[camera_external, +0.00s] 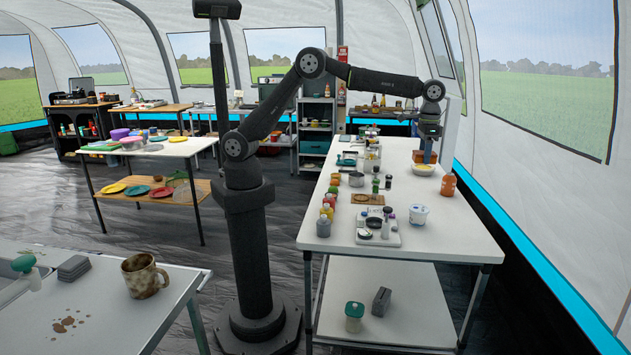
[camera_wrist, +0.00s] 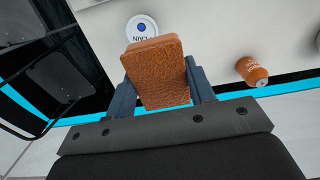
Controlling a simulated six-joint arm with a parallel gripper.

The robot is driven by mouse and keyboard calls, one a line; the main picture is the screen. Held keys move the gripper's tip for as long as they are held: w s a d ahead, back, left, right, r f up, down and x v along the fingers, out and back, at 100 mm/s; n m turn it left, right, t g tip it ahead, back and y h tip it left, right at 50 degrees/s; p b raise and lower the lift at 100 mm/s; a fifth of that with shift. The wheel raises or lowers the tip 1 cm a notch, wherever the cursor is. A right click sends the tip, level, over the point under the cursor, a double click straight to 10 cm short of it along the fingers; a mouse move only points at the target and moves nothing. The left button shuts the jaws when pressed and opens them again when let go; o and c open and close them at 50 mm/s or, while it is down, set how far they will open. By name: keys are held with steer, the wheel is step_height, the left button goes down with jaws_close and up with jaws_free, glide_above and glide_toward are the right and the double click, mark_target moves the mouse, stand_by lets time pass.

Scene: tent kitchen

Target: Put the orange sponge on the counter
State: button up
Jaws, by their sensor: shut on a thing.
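The orange sponge (camera_wrist: 157,72) is a rough orange-brown block between the two fingers of my gripper (camera_wrist: 161,92) in the wrist view. The fingers are shut on its sides. In the external view my gripper (camera_external: 427,153) points down above the far right part of the white counter (camera_external: 450,240), close over a pale bowl with yellow contents (camera_external: 424,169). The white counter top (camera_wrist: 205,25) also shows behind the sponge in the wrist view.
An orange jar (camera_external: 448,185) stands right of the bowl and shows in the wrist view (camera_wrist: 252,72). A white tub (camera_external: 419,215) stands nearer, perhaps the round lid (camera_wrist: 142,28) in the wrist view. Bottles and pans crowd the counter's left side. Its front right is clear.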

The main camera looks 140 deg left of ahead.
steer(key=w+d+m, duration=0.1)
steer(key=w+d, duration=0.3)
steer(key=d, duration=0.3)
steer(key=w+d+m, duration=0.1)
steer(key=w+d, duration=0.3)
steer(key=d, duration=0.4)
steer(key=w+d+m, duration=0.1)
steer(key=d+m, duration=0.5)
steer(key=d, duration=3.3)
steer(key=s+d+m, duration=0.3)
steer(key=s+d, duration=0.4)
steer(key=d, duration=0.6)
steer(key=s+d+m, duration=0.2)
steer(key=s+d, duration=0.5)
steer(key=d, duration=0.6)
steer(key=s+d+m, duration=0.3)
steer(key=s+d, duration=0.5)
steer(key=s, duration=0.5)
steer(key=s+d+m, duration=0.2)
steer(key=s+d, duration=0.6)
steer(key=s, duration=0.6)
glide_above(107, 279)
steer(key=f, duration=0.7)
steer(key=s+f, duration=0.1)
steer(key=f, duration=0.3)
steer(key=shift+f, duration=0.25)
steer(key=shift+w+f, duration=0.3)
steer(key=shift+w, duration=0.2)
steer(key=shift+f, duration=1.95)
